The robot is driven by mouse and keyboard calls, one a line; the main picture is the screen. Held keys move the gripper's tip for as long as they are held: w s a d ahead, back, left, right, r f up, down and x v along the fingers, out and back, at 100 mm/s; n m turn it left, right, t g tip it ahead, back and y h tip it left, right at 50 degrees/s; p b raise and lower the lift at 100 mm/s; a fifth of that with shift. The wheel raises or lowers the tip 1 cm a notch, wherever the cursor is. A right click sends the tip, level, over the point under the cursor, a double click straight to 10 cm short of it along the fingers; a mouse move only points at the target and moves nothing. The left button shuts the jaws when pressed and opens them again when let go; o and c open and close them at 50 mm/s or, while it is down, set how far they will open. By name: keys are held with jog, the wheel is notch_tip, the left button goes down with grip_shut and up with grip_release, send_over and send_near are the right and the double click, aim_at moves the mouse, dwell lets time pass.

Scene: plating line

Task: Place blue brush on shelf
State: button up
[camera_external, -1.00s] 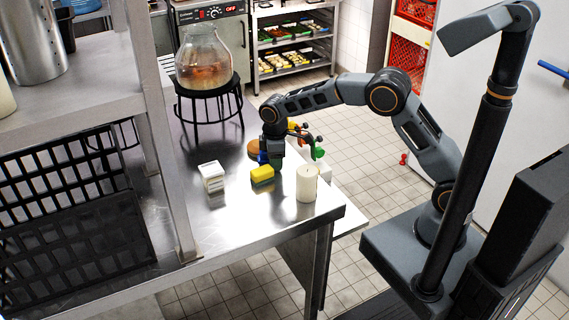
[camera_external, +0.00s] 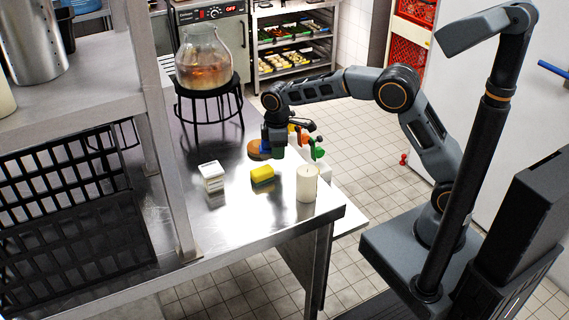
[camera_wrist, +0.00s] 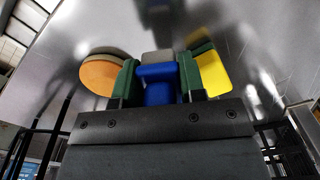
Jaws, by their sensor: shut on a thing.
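My gripper (camera_wrist: 158,82) is shut on the blue brush (camera_wrist: 158,72), whose blue body sits between the two green finger pads in the wrist view. A grey part shows at the brush's far end. In the external view my gripper (camera_external: 275,150) is above the steel table, and the brush is mostly hidden by it. The shelf (camera_external: 75,112) is the raised metal shelf at the left, well away from my gripper.
A yellow sponge (camera_external: 262,174), a white box (camera_external: 211,172) and a cream candle (camera_external: 307,184) stand on the steel table (camera_external: 225,228). A round orange-brown thing (camera_wrist: 100,74) is beside my gripper. A glass jar (camera_external: 203,62) stands on a black stand behind. A black crate (camera_external: 70,215) is under the shelf.

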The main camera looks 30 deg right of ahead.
jog(key=s+d+r+b, duration=0.1)
jog(key=s+d+r, duration=0.2)
jog(key=s+r, duration=0.35)
jog(key=s+d+r+b, duration=0.1)
jog(key=s+d+r, duration=0.35)
jog(key=r, duration=0.25)
jog(key=s+d+m+b, duration=1.2)
jog(key=m+b, duration=0.1)
jog(key=b, duration=0.4)
notch_tip(320, 180, down, 30)
jog(key=w+a+f+b, duration=0.1)
jog(key=w+f, duration=0.2)
jog(key=w, duration=0.1)
jog(key=w+a+f+b, duration=0.1)
jog(key=w+a+f, duration=0.1)
jog(key=w+f, duration=0.1)
jog(key=w+a+f+b, duration=0.1)
jog(key=w+a+f, duration=0.1)
jog(key=w, duration=0.3)
jog(key=shift+w+a+f, duration=0.1)
jog(key=shift+f, duration=0.7)
jog(key=shift+w+a+f, duration=0.1)
jog(key=shift+w+f, duration=0.2)
jog(key=shift+f, duration=0.1)
jog(key=shift+w+f+b, duration=0.1)
jog(key=shift+f+b, duration=0.4)
jog(key=shift+f, duration=1.05)
